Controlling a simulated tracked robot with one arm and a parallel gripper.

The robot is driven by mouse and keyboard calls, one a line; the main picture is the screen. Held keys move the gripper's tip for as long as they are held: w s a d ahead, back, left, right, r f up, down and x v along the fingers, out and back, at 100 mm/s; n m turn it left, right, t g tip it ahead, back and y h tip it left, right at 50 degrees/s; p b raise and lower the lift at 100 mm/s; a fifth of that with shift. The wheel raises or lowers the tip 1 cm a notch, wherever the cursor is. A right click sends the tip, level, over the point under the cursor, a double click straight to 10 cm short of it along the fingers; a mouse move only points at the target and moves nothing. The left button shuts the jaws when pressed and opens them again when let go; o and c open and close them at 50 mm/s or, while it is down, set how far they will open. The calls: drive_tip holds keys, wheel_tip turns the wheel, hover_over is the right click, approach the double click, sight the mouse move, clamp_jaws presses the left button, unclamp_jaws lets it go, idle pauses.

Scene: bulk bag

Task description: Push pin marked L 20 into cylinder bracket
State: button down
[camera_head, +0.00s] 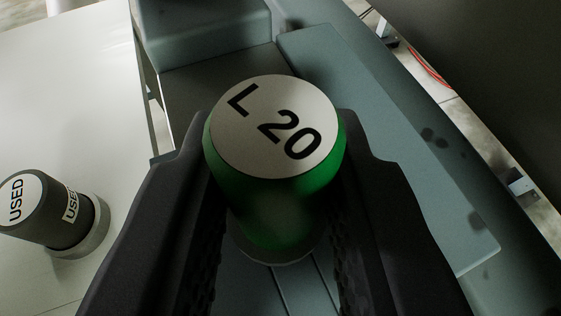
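The pin marked L 20 (275,205) is green with a white round top label. It stands in the middle of the camera_head view, its top facing the camera. My gripper (275,165) has one dark finger on each side of the pin, and both fingers appear to press against its green sides. A pale disc edge shows under the pin's lower end. The cylinder bracket cannot be made out for certain; grey-blue metal parts (395,150) lie behind and below the pin, and the pin and fingers hide what is directly under it.
A dark grey cylinder marked USED (48,207) sits tilted in the picture in a pale round base on the white surface (70,90) at left. A raised grey-blue block (205,30) stands at the top. A red cable (430,68) shows on the floor at upper right.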

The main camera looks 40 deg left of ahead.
drive_tip(key=c, duration=1.1)
unclamp_jaws()
drive_tip(key=shift+c, duration=0.2)
